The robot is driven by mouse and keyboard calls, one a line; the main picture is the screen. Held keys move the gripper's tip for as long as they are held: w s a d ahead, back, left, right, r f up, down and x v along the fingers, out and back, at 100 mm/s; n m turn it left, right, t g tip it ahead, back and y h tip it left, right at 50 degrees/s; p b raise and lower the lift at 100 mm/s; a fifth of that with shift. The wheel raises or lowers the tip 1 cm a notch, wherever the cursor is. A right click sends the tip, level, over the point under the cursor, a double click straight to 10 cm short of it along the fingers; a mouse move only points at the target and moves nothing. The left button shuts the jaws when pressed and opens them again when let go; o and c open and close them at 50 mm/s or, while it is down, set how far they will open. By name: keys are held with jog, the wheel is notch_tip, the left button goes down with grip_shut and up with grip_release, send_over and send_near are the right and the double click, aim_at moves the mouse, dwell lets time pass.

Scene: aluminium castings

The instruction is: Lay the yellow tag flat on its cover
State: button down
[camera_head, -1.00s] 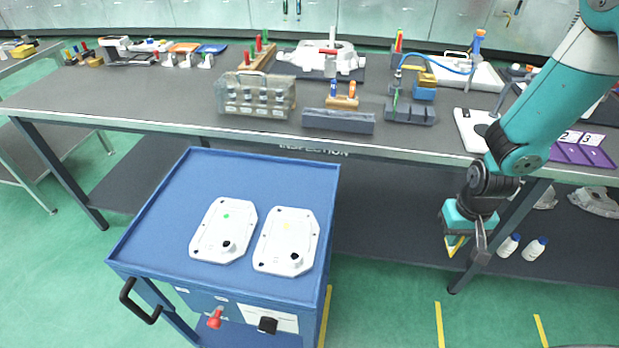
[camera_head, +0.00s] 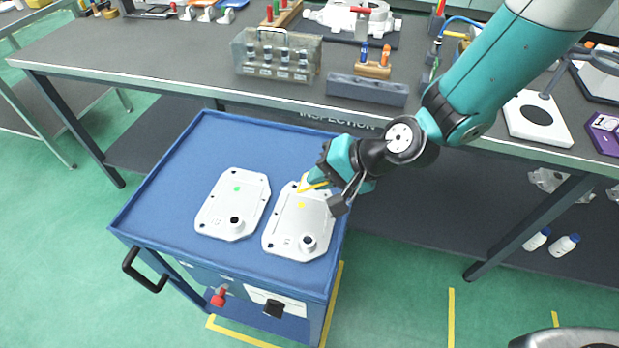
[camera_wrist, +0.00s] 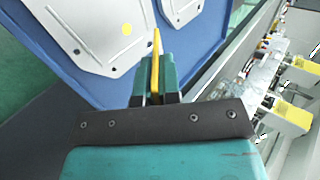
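Two pale metal covers lie on the blue cart top (camera_head: 165,190). The left cover (camera_head: 226,217) bears a green dot. The right cover (camera_head: 280,232) bears a yellow dot (camera_head: 301,206), which also shows in the wrist view (camera_wrist: 127,29). My gripper (camera_head: 325,188) is over the right cover's upper right part. In the wrist view my gripper (camera_wrist: 154,85) is shut on the yellow tag (camera_wrist: 155,60), a thin piece held edge-on. The tag (camera_head: 314,186) also shows in the head view, close to the yellow dot. I cannot tell whether it touches the cover.
The inspection bench (camera_head: 200,85) runs behind the cart, carrying a clear case of cylinders (camera_head: 277,58), a grey block (camera_head: 366,90) and a wooden holder (camera_head: 373,68). The cart's left and back surface is clear.

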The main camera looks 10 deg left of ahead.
aim_at(309, 208)
jog(key=shift+s+a+r+y, duration=0.2)
jog(key=shift+s+a, duration=0.1)
jog(key=shift+a, duration=0.2)
jog(key=shift+s+a+r+y, duration=0.15)
jog(key=shift+s+a, duration=0.15)
jog(key=shift+a, duration=0.15)
jog(key=shift+f, duration=0.1)
jog(key=shift+f+b, duration=2.4)
jog(key=shift+f, duration=0.35)
jog(key=c, duration=1.2)
grip_release()
jog(key=shift+c, duration=0.2)
jog(key=v, duration=1.7)
jog(key=shift+r, duration=0.3)
